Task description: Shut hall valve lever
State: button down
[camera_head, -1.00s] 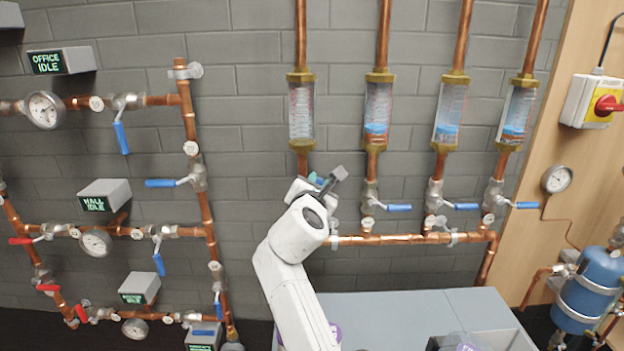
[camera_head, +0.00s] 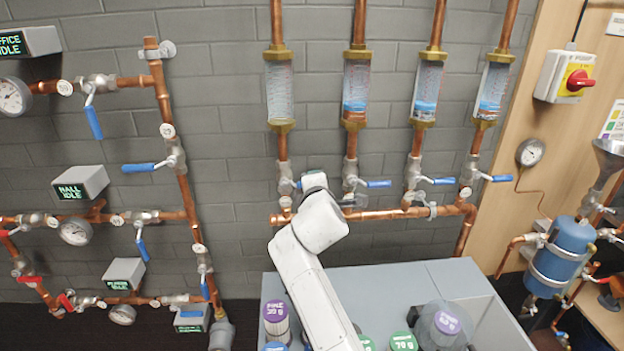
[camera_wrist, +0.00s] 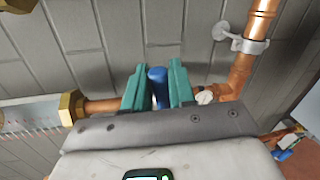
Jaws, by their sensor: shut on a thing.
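The box reading HALL IDLE (camera_head: 80,184) is on the wall at left. Below it, a blue valve lever (camera_head: 142,243) hangs down on the pipe. My gripper (camera_wrist: 158,82) is far right of it, in front of the valve (camera_head: 286,184) under the leftmost clear tube. The wrist view shows my teal fingers shut on a blue lever (camera_wrist: 157,76), one on each side. In the head view my own wrist hides the fingers and most of that lever. I cannot tell from labels whether it is the hall one.
Three more tube valves have blue levers (camera_head: 378,184) pointing right. A copper pipe (camera_head: 385,214) runs below them. A grey bench (camera_head: 400,285) with bottles stands beneath. A blue tank (camera_head: 562,258) and a red switch (camera_head: 577,80) are at right.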

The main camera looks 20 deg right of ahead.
jog(key=shift+s+d+f+m+y+b, duration=0.15)
jog(key=shift+f+m+y+b, duration=0.2)
jog(key=shift+f+m, duration=0.55)
jog(key=shift+f, duration=0.1)
jog(key=c, duration=1.1)
grip_release()
jog(key=shift+r, duration=0.2)
jog(key=shift+s, duration=0.2)
jog(key=v, duration=1)
jog(key=shift+b, duration=0.4)
jog(key=shift+s+f, duration=0.1)
